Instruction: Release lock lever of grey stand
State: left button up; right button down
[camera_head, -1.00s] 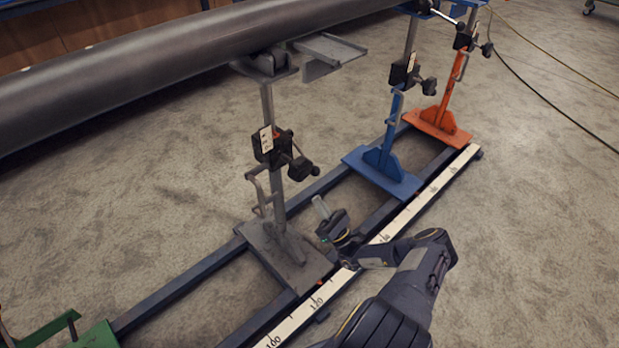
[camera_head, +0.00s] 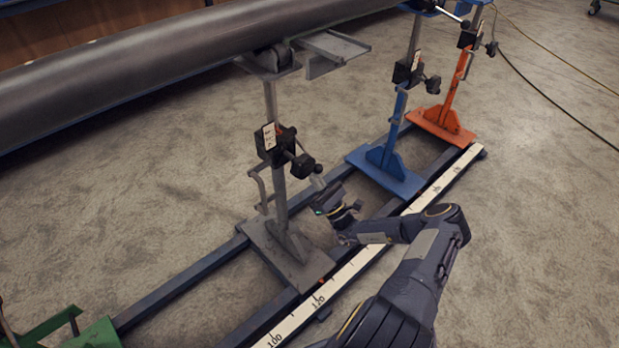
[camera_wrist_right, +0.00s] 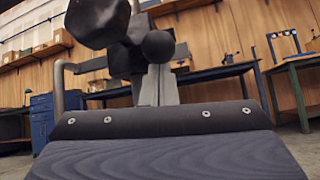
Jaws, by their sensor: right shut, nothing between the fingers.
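The grey stand (camera_head: 271,200) stands upright on the rail frame, under the dark pipe (camera_head: 180,58). Its black clamp block (camera_head: 274,146) carries a white label, and the lock lever (camera_head: 302,164) sticks out to the right with black knobs. My right gripper (camera_head: 318,183) is just below and right of the lever, apart from it as far as I can tell. In the right wrist view my shut, empty gripper (camera_wrist_right: 160,118) fills the bottom, with the lever's dark knob (camera_wrist_right: 97,22) above and beyond it. My left gripper is not in view.
A blue stand (camera_head: 392,150) and an orange stand (camera_head: 445,110) stand farther along the rail. A green stand base (camera_head: 95,335) is at the lower left. A white scale strip (camera_head: 350,275) runs along the rail.

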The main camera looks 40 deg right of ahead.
jog(key=shift+s+r, duration=0.1)
dwell(0.3)
jog(key=p, duration=0.1)
jog(key=r+p, duration=0.1)
jog(key=shift+s+d+g+p, duration=0.1)
jog(key=shift+s+g+p, duration=0.2)
jog(key=shift+g, duration=0.1)
notch_tip(320, 180, up, 13)
jog(key=s+m+g+h+p, duration=0.1)
jog(key=g+p, duration=0.9)
jog(key=p, duration=1.7)
jog(key=shift+s+r+h, duration=0.2)
jog(key=shift+s+h, duration=0.4)
jog(key=shift+w+d+r+p, duration=0.15)
jog(key=shift+p, duration=0.15)
jog(key=v, duration=0.8)
jog(key=shift+f+b, duration=0.35)
jog(key=shift+b, duration=0.05)
